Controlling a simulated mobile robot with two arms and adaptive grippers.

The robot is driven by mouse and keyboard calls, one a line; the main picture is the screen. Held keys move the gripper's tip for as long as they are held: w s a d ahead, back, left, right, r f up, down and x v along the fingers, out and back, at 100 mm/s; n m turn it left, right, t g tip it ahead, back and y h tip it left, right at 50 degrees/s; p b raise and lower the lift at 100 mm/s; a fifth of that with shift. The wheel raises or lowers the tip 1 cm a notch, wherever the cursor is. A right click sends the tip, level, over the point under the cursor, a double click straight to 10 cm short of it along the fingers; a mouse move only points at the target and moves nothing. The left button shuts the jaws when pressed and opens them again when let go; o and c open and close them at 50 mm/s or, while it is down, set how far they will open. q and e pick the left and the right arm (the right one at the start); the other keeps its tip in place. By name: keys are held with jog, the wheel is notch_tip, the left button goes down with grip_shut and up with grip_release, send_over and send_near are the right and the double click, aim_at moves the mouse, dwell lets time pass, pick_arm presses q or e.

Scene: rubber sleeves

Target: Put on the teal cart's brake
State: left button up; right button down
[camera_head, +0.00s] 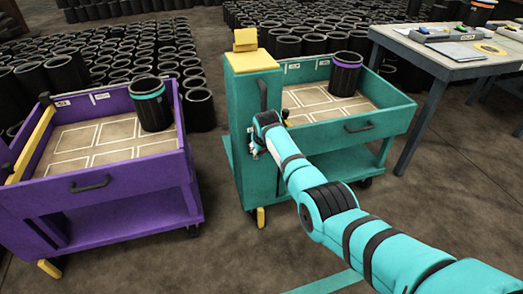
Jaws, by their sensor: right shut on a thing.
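The teal cart (378,123) stands in the middle, with a yellow top piece (250,60) on its left post and a yellow pedal-like piece (261,217) low at its front corner. Which part is the brake is not clear. A black upright handle (263,92) is on the post. My right gripper (258,142) is against the post at the handle's lower end and is shut on it; the arm partly hides the fingers. My left gripper is not in view.
A purple cart (110,205) stands at left, with a floor gap between the carts. Black sleeves with teal (153,112) and purple (345,82) bands stand in the carts. A grey table (425,57) is at right; many black sleeves (115,55) fill the back.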

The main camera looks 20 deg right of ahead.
jog(key=shift+w+r, duration=0.1)
jog(key=shift+r, duration=0.05)
jog(key=c, duration=1)
grip_release()
jog(key=v, duration=1.1)
jog(key=shift+s+r, duration=0.3)
